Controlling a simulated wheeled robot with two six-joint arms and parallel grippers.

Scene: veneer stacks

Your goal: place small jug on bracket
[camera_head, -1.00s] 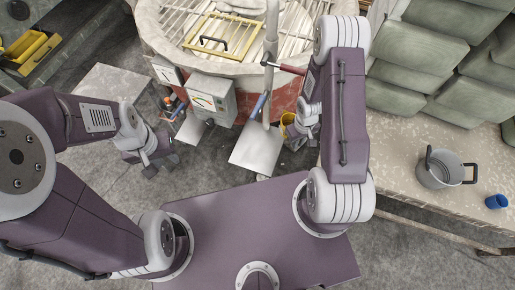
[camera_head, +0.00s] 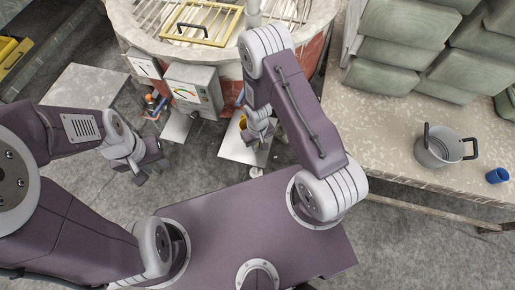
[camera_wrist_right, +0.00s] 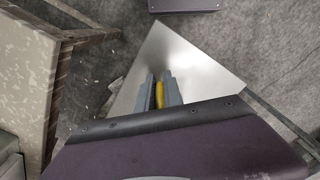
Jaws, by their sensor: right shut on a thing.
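The small yellow jug (camera_head: 243,123) is held in my right gripper (camera_wrist_right: 160,91), which is shut on it. In the right wrist view only a narrow yellow part of the jug (camera_wrist_right: 159,95) shows between the fingers. Both appear over a flat pale grey metal plate, which looks like the bracket (camera_head: 232,151). The plate also fills the middle of the wrist view (camera_wrist_right: 183,55). I cannot tell whether the jug touches it. My left gripper (camera_head: 150,174) is empty, its fingers apart, to the left above the floor.
A second grey plate (camera_head: 176,128) is left of the first, below a control box (camera_head: 193,84) on the round grilled vessel (camera_head: 312,14). A stone bench (camera_head: 388,130) on the right carries a grey pot (camera_head: 440,149), a blue cup (camera_head: 497,175) and green slabs (camera_head: 402,27).

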